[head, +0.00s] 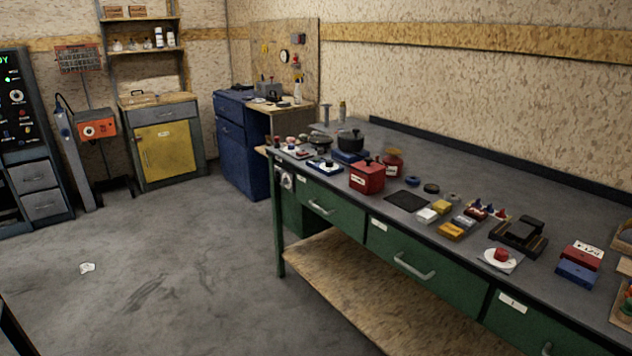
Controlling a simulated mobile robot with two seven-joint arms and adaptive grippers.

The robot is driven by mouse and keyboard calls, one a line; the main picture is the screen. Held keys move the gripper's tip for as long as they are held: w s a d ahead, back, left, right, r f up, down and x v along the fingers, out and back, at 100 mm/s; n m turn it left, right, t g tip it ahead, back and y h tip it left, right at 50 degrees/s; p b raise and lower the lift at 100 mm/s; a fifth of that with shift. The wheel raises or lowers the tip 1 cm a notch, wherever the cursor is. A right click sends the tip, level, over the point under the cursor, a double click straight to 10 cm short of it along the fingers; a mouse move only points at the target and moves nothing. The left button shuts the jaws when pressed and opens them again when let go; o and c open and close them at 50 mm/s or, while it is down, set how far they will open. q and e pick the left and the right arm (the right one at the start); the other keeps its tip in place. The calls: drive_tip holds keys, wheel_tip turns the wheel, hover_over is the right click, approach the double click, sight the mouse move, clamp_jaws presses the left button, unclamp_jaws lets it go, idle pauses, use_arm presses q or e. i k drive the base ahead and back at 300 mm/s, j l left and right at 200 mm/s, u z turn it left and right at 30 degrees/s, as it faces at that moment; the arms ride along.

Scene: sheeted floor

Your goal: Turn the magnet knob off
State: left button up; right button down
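I cannot tell for sure which part is the magnet knob. On the long green workbench (480,185) several knob-like parts show. A red box with a black top knob (367,177) stands near the front edge. A small blue-and-white base with a black knob (325,166) lies to its left. A black round part on a blue base (350,145) stands behind them. A red knob on a white round plate (501,256) sits further right at the front edge. Labels are too small to read. Neither of my grippers is in view.
Several small coloured blocks (450,230) and a black fixture (519,236) crowd the bench front. A blue cabinet (240,145), a yellow-door cabinet (165,150) and an orange box (98,128) stand at the back.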

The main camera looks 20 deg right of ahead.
sight(500, 254)
drive_tip(key=z, duration=1.7)
